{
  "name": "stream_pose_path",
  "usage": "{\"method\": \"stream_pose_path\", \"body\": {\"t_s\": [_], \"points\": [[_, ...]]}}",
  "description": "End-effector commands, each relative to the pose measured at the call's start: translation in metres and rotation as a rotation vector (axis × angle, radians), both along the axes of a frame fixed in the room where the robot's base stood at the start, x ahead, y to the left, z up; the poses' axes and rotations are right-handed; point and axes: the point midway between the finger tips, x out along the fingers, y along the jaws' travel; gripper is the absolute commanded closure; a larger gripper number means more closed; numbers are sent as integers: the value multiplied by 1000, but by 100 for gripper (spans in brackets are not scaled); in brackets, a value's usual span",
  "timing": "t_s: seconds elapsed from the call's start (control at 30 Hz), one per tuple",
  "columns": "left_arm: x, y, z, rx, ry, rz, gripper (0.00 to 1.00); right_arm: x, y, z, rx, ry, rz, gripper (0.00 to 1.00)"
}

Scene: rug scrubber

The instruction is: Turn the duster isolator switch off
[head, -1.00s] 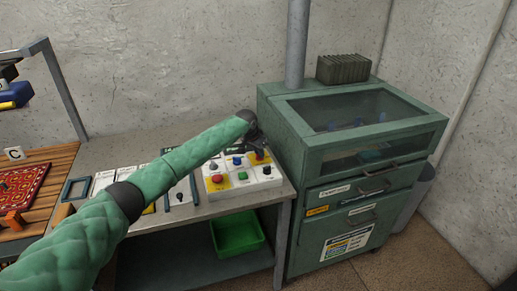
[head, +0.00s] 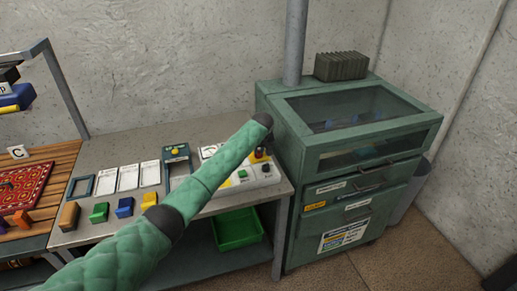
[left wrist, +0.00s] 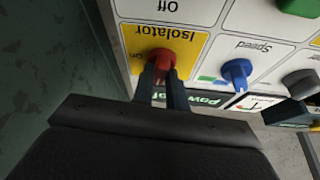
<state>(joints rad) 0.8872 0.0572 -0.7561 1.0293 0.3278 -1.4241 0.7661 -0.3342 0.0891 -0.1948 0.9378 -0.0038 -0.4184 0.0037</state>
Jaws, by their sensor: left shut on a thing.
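The isolator switch is a red knob (left wrist: 162,57) on a yellow plate (left wrist: 190,45) marked "Isolator", upside down in the left wrist view. My left gripper (left wrist: 161,76) is shut on this knob, one dark finger on each side. The fingers cover part of the knob, so I cannot tell which way it points. In the head view my left arm reaches over the white control panel (head: 263,180) and hides much of it. The left gripper there is mostly hidden behind the arm's end. My right gripper is not in view.
A blue "Speed" knob (left wrist: 237,72) sits beside the isolator plate. The green duster cabinet (head: 290,150) stands close on the right of the panel. Several coloured blocks and white cards lie on the bench (head: 110,150) at left. A green bin (head: 238,230) is below.

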Motion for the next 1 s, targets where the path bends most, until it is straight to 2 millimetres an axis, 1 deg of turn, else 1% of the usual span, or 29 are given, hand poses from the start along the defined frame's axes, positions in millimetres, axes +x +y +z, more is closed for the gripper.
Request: {"method": "stream_pose_path", "body": {"t_s": [0.13, 0.3, 0.47, 0.87, 0.9, 0.97, 1.0], "points": [[1, -1, 1, -1, -1, 76, 100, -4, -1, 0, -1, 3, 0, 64], [1, -1, 1, -1, -2, 131, 100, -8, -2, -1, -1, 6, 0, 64], [1, -1, 1, -1, -3, 157, 100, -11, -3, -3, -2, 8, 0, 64], [1, 0, 1, 0, -3, 164, 100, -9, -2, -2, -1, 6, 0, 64], [1, 0, 1, 0, -3, 164, 83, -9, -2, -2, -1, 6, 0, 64], [1, 0, 1, 0, -2, 163, 72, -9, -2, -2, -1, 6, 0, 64], [1, -1, 1, 0, -2, 163, 64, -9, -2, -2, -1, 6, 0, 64]]}}
